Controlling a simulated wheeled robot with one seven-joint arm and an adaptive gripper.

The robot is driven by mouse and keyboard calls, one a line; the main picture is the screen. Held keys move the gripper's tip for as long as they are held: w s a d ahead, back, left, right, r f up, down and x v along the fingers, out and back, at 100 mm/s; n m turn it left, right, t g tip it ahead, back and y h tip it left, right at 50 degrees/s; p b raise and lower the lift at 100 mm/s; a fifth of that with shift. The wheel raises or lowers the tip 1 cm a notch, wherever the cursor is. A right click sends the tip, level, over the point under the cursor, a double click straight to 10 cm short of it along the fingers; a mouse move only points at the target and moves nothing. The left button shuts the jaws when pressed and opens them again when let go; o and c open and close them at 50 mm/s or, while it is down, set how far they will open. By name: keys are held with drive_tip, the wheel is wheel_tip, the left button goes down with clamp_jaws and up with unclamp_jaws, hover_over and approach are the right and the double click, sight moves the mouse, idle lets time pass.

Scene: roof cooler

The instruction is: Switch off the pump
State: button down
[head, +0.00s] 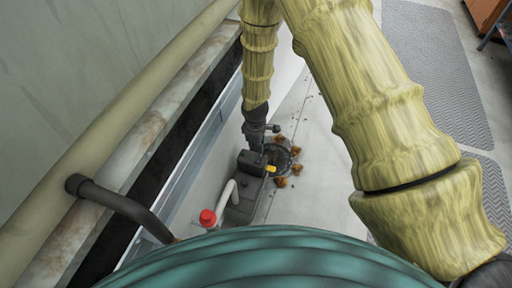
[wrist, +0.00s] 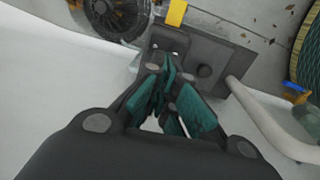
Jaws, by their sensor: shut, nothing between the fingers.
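The pump (head: 240,208) is a dark grey box unit low beside the white wall, with a yellow lever or tab (head: 270,168) at its far end. In the wrist view the pump housing (wrist: 215,55) lies just beyond my fingertips, and the yellow part (wrist: 176,12) stands near the top edge. My gripper (head: 254,146) points down over the far end of the pump. In the wrist view its teal-padded fingers (wrist: 168,72) are together and empty, close to the housing. I cannot tell whether they touch it. Part of the housing is hidden behind the fingers.
A round dark fan-like part (wrist: 118,15) sits beside the pump, with brown leaves around it. A white pipe (wrist: 268,120) leaves the pump. A red-capped fitting (head: 207,218) stands nearer me. Grey textured mats (head: 440,70) lie to the right.

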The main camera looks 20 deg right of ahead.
sight(258, 156)
wheel_tip(258, 156, up, 9)
drive_tip(key=w+p, duration=0.1)
drive_tip(key=p, duration=0.1)
drive_tip(key=shift+d, duration=0.35)
drive_tip(key=shift+s, duration=0.1)
drive_tip(key=s+d+f+m+y, duration=0.1)
drive_tip(key=s+f+m, duration=0.2)
drive_tip(key=s+f, duration=0.5)
drive_tip(key=s+d+f+m, duration=0.1)
drive_tip(key=s+f+m, duration=0.2)
drive_tip(key=s, duration=0.9)
drive_tip(key=s+d+m, duration=0.2)
drive_tip(key=s+m, duration=0.1)
drive_tip(key=s, duration=0.6)
drive_tip(key=s+d+m, duration=0.2)
drive_tip(key=s+m, duration=0.1)
drive_tip(key=s, duration=0.5)
wheel_tip(258, 156, up, 26)
drive_tip(key=p, duration=2.8)
drive_tip(key=shift+a+r+g+h, duration=0.25)
drive_tip(key=shift+g+h, duration=0.05)
